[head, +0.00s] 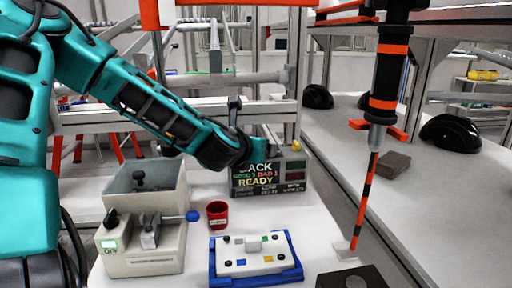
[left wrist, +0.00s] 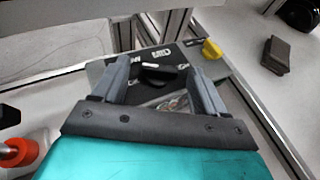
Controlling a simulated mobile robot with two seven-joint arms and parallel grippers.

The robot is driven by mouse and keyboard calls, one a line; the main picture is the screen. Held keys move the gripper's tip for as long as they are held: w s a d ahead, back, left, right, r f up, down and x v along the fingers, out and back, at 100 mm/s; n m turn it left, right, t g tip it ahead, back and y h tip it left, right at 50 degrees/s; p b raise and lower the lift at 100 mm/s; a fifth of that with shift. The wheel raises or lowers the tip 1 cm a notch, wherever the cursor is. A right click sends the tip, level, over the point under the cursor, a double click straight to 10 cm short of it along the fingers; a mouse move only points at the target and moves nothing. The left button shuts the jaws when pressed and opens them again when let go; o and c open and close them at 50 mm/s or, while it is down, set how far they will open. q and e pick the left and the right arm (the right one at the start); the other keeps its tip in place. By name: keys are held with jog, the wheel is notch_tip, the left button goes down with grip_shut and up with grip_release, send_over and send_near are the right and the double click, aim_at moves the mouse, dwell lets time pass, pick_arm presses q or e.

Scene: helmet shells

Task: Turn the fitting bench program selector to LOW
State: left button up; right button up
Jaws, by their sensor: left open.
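The selector is a black knob (left wrist: 160,73) on a dark panel (left wrist: 190,52) with white lettering, in the left wrist view. The lettering is too small to read surely. My left gripper (left wrist: 158,69) is open, with one grey finger on each side of the knob. I cannot tell whether the fingers touch it. In the head view my teal left arm reaches from the left to the back of the bench, beside a dark box with a lit display (head: 268,178). The fingers and knob are not clear there. My right gripper is not in view.
A grey box with an OFF display (head: 140,235), a red cup (head: 217,214) and a blue tray (head: 292,272) stand on the bench in front. A powered screwdriver (head: 385,90) hangs at right. Black helmet shells (head: 452,134) lie on the right-hand table.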

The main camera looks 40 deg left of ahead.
pick_arm(q)
jog(key=shift+c, duration=0.3)
jog(key=c, duration=1)
jog(key=shift+r, duration=0.1)
jog(key=m+h+p, duration=0.1)
jog(key=h, duration=0.1)
jog(key=m+t+h, duration=0.1)
jog(key=m, duration=0.1)
jog(key=shift+s+a+r+h+p, duration=0.1)
jog(key=shift+a+r+h+p, duration=0.05)
jog(key=shift+a+h+p, duration=0.25)
jog(key=shift+a+m+h+p, duration=0.25)
jog(key=shift+m+h+p, duration=0.25)
jog(key=shift+m+h, duration=1.05)
jog(key=shift+f+h, duration=0.2)
jog(key=shift+h, duration=0.05)
